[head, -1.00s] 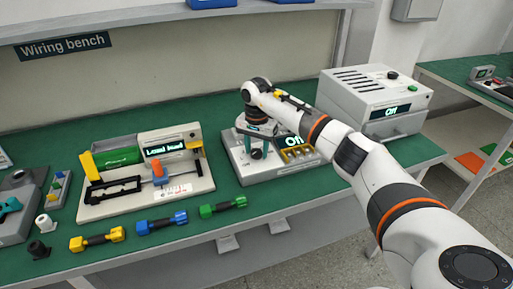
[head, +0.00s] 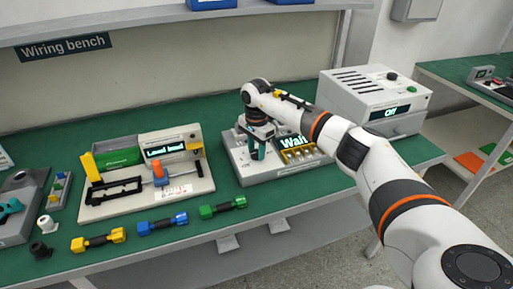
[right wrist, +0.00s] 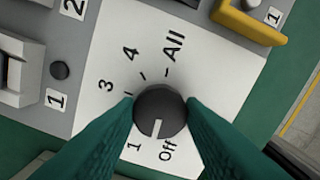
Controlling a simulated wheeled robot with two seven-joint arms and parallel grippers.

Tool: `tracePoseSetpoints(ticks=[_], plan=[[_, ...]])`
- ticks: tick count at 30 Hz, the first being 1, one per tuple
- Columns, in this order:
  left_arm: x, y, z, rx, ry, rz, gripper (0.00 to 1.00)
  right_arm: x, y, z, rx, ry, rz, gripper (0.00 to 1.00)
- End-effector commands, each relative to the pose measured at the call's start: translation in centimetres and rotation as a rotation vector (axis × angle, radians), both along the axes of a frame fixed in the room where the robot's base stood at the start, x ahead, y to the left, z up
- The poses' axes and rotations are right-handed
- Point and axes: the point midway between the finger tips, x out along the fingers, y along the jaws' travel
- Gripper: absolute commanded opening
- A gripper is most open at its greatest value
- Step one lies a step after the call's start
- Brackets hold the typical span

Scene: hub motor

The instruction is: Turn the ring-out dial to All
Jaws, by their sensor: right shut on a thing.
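The ring-out dial (right wrist: 160,112) is a dark round knob on a white plate, with the labels Off, 1, 3, 4 and All around it. Its white pointer line points down, between Off and 1, closer to Off. My right gripper (right wrist: 162,115) is shut on the dial, one teal finger on each side. In the head view the right gripper (head: 258,151) reaches down onto the grey ring-out box (head: 243,168) and hides the dial. The box's display (head: 293,141) reads "Wait". The label 2 of the dial is hidden. My left gripper is not in view.
A grey power box (head: 378,103) reading "Off" stands behind right, near my right arm. A crimp-like fixture (head: 150,205) stands to the left. Green (head: 222,207), blue (head: 162,223) and yellow (head: 98,240) tools lie along the front. Yellow-framed terminals sit beside the dial.

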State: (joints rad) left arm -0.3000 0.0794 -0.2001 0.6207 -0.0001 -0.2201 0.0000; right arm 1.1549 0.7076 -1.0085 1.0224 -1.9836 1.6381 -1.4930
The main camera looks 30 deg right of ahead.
Motion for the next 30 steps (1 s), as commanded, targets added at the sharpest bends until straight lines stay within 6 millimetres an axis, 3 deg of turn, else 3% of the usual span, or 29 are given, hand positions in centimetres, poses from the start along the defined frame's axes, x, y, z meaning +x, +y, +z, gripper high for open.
tracePoseSetpoints(ticks=[30], plan=[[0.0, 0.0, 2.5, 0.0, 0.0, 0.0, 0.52, 0.0, 0.0, 0.2, -0.001, -0.002, -0.966, 0.13]])
